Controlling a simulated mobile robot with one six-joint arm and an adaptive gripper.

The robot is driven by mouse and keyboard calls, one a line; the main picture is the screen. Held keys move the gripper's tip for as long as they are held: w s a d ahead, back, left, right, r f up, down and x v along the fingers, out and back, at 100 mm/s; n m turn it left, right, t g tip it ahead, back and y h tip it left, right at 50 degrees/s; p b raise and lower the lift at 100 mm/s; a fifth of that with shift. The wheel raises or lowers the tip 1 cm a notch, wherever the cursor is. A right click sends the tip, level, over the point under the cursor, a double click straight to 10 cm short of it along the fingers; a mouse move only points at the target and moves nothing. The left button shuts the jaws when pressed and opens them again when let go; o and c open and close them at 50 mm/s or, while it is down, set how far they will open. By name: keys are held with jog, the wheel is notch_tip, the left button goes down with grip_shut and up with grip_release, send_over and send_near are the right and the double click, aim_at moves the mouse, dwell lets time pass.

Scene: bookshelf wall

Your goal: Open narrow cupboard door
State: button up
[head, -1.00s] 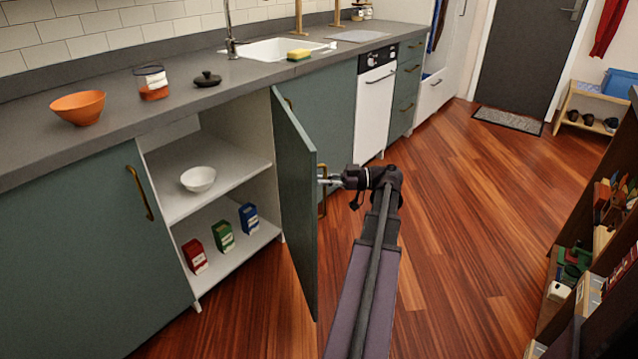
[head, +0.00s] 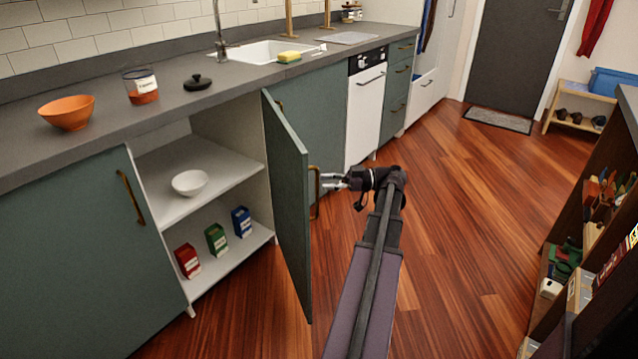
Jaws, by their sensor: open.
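The narrow cupboard door (head: 287,190) is a grey-green panel standing wide open, swung out from the cabinet front. Its brass handle (head: 316,195) is on the side facing my arm. My gripper (head: 328,181) is open, with its fingers pointing left toward the handle and a small gap seeming to lie between them. The open cupboard (head: 168,211) shows white shelves. A white bowl (head: 189,183) sits on the upper shelf. A red box (head: 187,261), a green box (head: 216,240) and a blue box (head: 241,222) stand on the lower shelf.
The grey counter (head: 110,140) holds an orange bowl (head: 67,112), a jar (head: 141,87) and a black lid (head: 197,82). A dark shelf unit (head: 590,235) stands along the right. The wooden floor (head: 465,210) between is clear.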

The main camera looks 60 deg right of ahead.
jog(key=v, duration=0.4)
jog(key=shift+w, duration=0.1)
